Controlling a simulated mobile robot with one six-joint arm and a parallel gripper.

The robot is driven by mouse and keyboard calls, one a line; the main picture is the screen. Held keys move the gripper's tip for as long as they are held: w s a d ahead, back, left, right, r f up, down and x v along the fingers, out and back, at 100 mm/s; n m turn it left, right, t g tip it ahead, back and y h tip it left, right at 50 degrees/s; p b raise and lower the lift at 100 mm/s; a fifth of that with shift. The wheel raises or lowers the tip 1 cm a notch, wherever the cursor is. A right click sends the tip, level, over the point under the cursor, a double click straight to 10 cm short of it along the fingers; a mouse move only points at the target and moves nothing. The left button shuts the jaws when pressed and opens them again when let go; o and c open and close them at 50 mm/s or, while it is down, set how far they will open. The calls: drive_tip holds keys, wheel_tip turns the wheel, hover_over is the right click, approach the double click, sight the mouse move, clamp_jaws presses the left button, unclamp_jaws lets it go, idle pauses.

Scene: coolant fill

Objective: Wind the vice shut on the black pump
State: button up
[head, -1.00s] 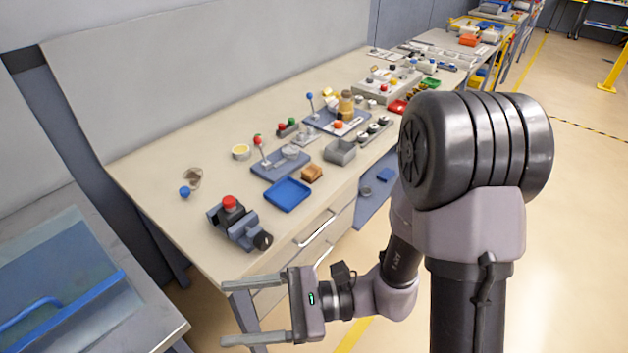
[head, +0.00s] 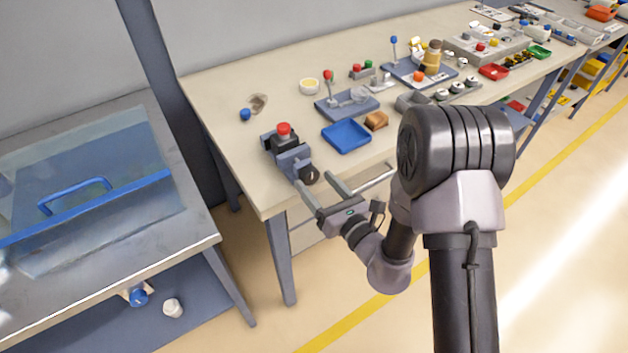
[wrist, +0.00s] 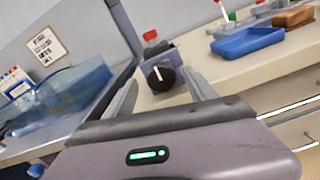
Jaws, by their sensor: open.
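The blue-grey vice (head: 291,158) stands at the near left corner of the workbench. Its black round handle knob (head: 308,175) faces me over the front edge. A dark body with a red cap (head: 283,129), apparently the black pump, sits at the vice; the jaw gap is too small to make out. My gripper (head: 313,179) is open, its two fingers pointing at the knob. In the wrist view the knob (wrist: 160,75) shows between the fingertips (wrist: 161,77); I cannot tell whether they touch it. The red cap (wrist: 150,36) shows behind it.
A blue tray (head: 346,136) and a brown block (head: 376,121) lie right of the vice. A blue ball (head: 245,114) lies behind it. A metal-edged basin table (head: 110,265) stands to the left. The floor in front is clear.

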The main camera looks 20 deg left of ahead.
drive_tip(key=shift+x, duration=1.05)
drive_tip(key=c, duration=1.4)
drive_tip(key=shift+m, duration=0.3)
drive_tip(key=m+p, duration=0.4)
drive_tip(key=shift+d+m, duration=0.1)
drive_tip(key=shift+m, duration=0.2)
drive_tip(key=m+p, duration=0.5)
drive_tip(key=m, duration=0.1)
drive_tip(key=shift+w, duration=0.1)
drive_tip(key=m+p, duration=0.1)
drive_tip(key=m, duration=0.2)
drive_tip(key=m+p, duration=0.2)
drive_tip(key=m, duration=0.1)
drive_tip(key=shift+f+m, duration=0.2)
drive_tip(key=shift+m, duration=0.2)
drive_tip(key=m+p, duration=0.2)
drive_tip(key=m, duration=0.3)
drive_tip(key=shift+f+m, duration=0.15)
drive_tip(key=shift+m, duration=0.15)
